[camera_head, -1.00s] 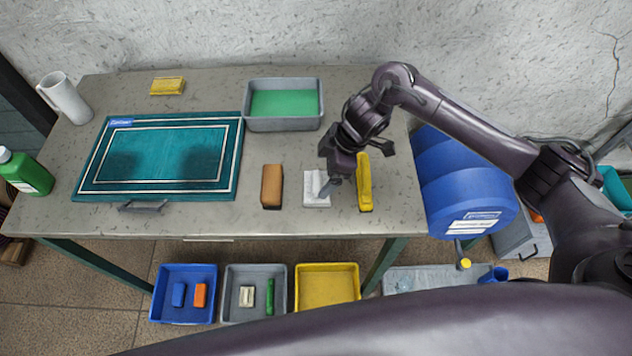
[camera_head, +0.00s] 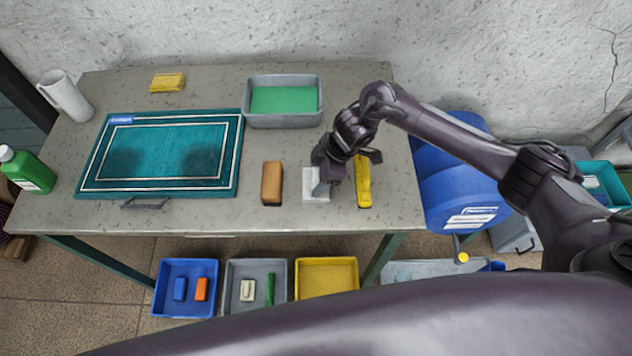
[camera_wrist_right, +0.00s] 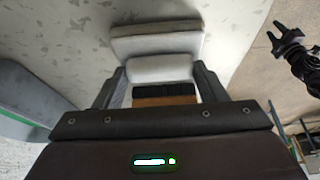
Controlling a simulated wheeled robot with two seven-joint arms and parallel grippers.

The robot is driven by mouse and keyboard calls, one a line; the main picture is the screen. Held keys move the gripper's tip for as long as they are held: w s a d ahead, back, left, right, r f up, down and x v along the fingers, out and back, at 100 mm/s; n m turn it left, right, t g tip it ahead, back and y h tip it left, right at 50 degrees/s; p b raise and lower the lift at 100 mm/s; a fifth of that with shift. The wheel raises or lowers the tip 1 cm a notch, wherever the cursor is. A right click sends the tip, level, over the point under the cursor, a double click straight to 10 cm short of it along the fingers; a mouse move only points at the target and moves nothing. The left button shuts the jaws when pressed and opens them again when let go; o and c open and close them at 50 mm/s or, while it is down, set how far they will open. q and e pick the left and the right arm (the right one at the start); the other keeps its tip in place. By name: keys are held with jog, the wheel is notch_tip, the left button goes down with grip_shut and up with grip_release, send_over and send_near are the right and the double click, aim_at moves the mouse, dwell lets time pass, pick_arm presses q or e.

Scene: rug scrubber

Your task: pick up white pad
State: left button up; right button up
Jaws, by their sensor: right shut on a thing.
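The white pad (camera_head: 312,195) lies on the table between the brown block and the yellow brush. My right gripper (camera_head: 322,187) is down over it and hides part of it. In the right wrist view, the pad's flat white part (camera_wrist_right: 157,42) lies beyond the fingers. My right gripper (camera_wrist_right: 161,75) is shut on the raised white part of the pad, one finger on each side. A dark gripper (camera_wrist_right: 290,45), seemingly my left, shows at the upper right of that view; its jaws are unclear. My left gripper is not in the head view.
The brown block (camera_head: 272,183) stands close left of the pad, the yellow brush (camera_head: 363,182) close right. A grey tray (camera_head: 283,122) with a green bottom is behind. A teal board (camera_head: 90,184) covers the table's left. Bins (camera_head: 326,285) stand below the front edge.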

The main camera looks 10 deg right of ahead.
jog(key=shift+r, duration=0.1)
notch_tip(320, 180, up, 20)
dwell(0.6)
jog(key=o, duration=0.3)
jog(key=c, duration=0.4)
jog(key=shift+c, duration=0.3)
dwell(0.6)
